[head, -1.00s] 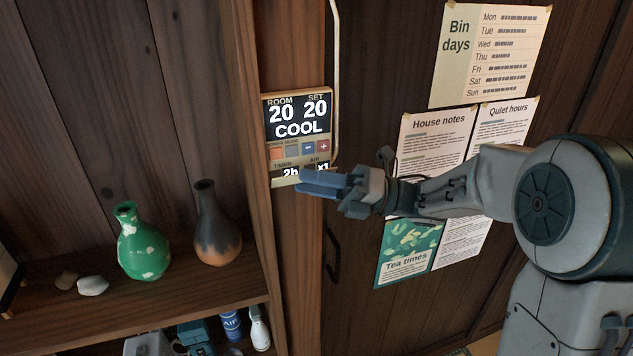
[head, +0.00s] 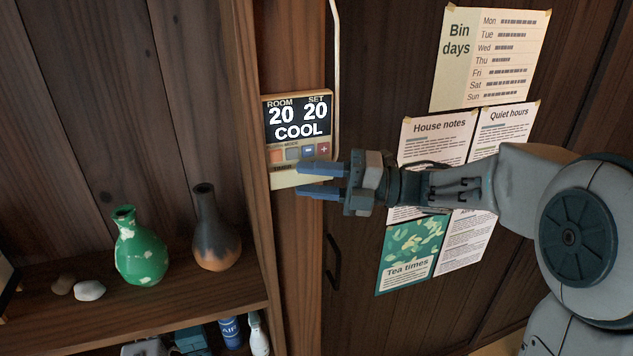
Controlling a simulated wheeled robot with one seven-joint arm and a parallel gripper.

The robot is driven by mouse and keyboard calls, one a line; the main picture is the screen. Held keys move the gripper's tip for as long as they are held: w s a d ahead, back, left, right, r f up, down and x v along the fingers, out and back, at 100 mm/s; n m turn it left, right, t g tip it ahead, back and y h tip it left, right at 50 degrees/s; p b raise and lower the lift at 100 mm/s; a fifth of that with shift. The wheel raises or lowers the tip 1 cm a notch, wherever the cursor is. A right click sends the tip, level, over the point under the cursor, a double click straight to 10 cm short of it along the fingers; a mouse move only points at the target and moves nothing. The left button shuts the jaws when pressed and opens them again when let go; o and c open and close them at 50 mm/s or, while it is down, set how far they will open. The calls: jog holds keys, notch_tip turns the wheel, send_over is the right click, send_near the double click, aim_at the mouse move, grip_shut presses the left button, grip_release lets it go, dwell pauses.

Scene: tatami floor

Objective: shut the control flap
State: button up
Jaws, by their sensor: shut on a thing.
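The wall control panel (head: 297,117) is cream with a dark screen reading ROOM 20, SET 20, COOL. A row of small buttons (head: 308,150) shows below the screen. The cream control flap (head: 284,180) is at the panel's lower end and covers the timer and air readouts. It looks partly raised; whether it touches the panel face cannot be told. My gripper (head: 320,180) reaches in from the right, one blue finger above the other, shut on the flap's right part. The fingers hide that part of the flap.
A pale cable (head: 336,75) runs down the panel's right side. Paper notices (head: 437,140) hang on the dark door behind my arm, with a dark handle (head: 333,262) below. A green vase (head: 140,250) and a dark vase (head: 215,235) stand on the shelf at left.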

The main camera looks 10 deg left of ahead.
jog(key=shift+w+r+m, duration=0.1)
jog(key=shift+m, duration=0.4)
jog(key=o, duration=1)
jog(key=d+b, duration=0.1)
jog(key=d, duration=0.3)
jog(key=w+d+b, duration=0.1)
jog(key=d, duration=0.4)
jog(key=w+d+b, duration=0.1)
jog(key=d, duration=0.3)
jog(key=shift+w+d+f+b, duration=0.1)
jog(key=shift+d+f+b, duration=0.2)
